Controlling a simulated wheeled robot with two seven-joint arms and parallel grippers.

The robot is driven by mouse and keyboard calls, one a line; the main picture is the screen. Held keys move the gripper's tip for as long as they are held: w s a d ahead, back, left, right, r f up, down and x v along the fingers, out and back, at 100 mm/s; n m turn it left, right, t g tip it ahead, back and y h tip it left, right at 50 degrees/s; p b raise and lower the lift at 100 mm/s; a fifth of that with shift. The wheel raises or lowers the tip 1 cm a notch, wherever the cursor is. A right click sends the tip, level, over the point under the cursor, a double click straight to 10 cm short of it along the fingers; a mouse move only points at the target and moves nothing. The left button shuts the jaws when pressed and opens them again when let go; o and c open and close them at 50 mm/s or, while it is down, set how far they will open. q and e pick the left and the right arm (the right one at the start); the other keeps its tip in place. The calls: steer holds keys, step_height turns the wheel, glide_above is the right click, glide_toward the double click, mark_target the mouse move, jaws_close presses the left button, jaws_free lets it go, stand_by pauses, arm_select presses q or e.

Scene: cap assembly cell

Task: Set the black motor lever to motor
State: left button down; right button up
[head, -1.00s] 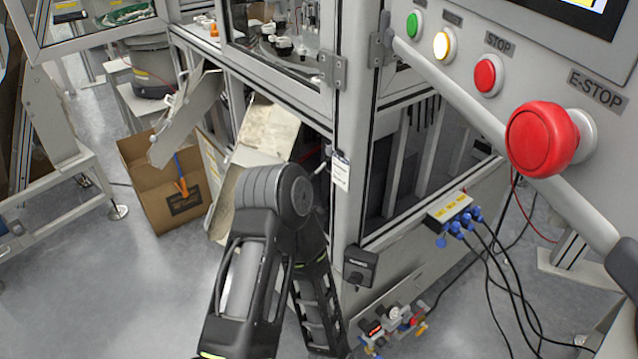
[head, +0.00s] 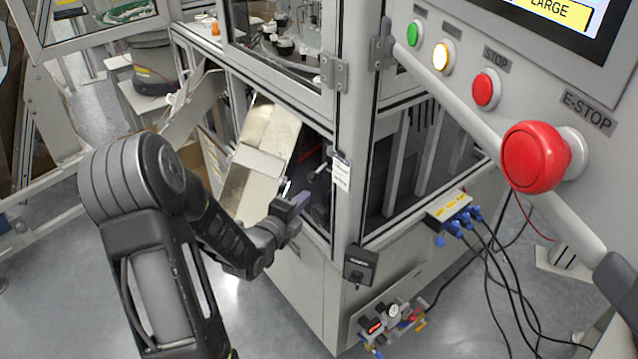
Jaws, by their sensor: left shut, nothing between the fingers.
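A small dark lever with a rounded tip (head: 318,172) sticks out at the cell's front corner post, beside a white hanging tag. I cannot read which setting it is at. A black box-like switch (head: 360,262) is also fixed low on the same post; I cannot tell from its face which way it is set. My left gripper (head: 294,196) is shut and empty, just left of and below the dark lever, apart from it as far as I can see. The right gripper does not show.
A metal chute (head: 262,155) slopes out of the cell just behind my left gripper. The control panel with the red E-STOP button (head: 535,157) and a grey rail (head: 470,105) fill the right. Blue connectors (head: 462,221) with cables and air valves (head: 392,318) sit lower.

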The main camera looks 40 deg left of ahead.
mark_target(319, 170)
arm_select(q)
steer(key=shift+w, duration=0.15)
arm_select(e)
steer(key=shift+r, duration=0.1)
